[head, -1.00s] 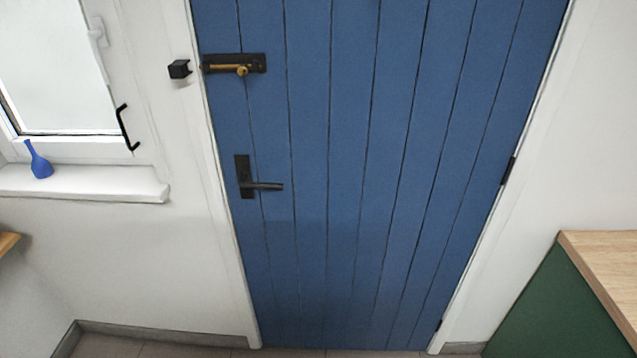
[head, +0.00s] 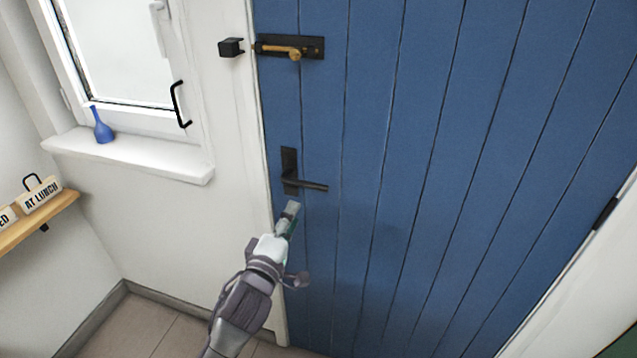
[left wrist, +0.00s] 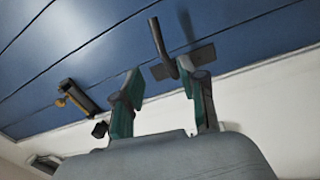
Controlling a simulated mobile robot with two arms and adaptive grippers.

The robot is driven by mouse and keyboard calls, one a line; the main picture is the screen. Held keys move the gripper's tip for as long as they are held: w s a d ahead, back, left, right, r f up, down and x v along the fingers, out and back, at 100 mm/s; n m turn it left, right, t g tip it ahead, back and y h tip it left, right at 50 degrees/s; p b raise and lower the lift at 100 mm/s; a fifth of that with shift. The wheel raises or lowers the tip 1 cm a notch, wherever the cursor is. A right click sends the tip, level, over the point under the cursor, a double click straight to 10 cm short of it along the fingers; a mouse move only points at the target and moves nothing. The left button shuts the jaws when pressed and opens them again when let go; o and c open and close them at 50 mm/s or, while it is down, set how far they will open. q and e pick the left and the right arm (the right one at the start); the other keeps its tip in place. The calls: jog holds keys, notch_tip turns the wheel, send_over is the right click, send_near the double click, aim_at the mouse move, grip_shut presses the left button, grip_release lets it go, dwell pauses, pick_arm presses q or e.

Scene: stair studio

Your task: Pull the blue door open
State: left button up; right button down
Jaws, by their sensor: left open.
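The blue plank door (head: 400,150) stands shut in its white frame. Its black lever handle (head: 305,185) sits near the left edge and points right, level; it also shows in the left wrist view (left wrist: 163,48). Above it is a black bolt plate with a brass bolt (head: 290,48), also in the left wrist view (left wrist: 75,97). A gap shows between the bolt and its black keeper (head: 230,47). My left gripper (head: 291,210) is open and empty just below the handle, its two fingers (left wrist: 168,82) spread towards it. My right gripper is out of view.
Left of the door is a window with a black pull (head: 179,105) and a sill (head: 130,158) holding a blue vase (head: 102,127). A wooden shelf (head: 38,222) with lettered signs is at far left. Floor shows below.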

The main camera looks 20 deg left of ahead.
aim_at(309, 185)
pick_arm(q)
jog(key=w, duration=0.4)
jog(key=w+p, duration=0.1)
jog(key=w, duration=0.6)
jog(key=shift+w+d+r, duration=0.3)
jog(key=shift+w+r, duration=0.05)
jog(key=shift+c, duration=0.3)
grip_shut()
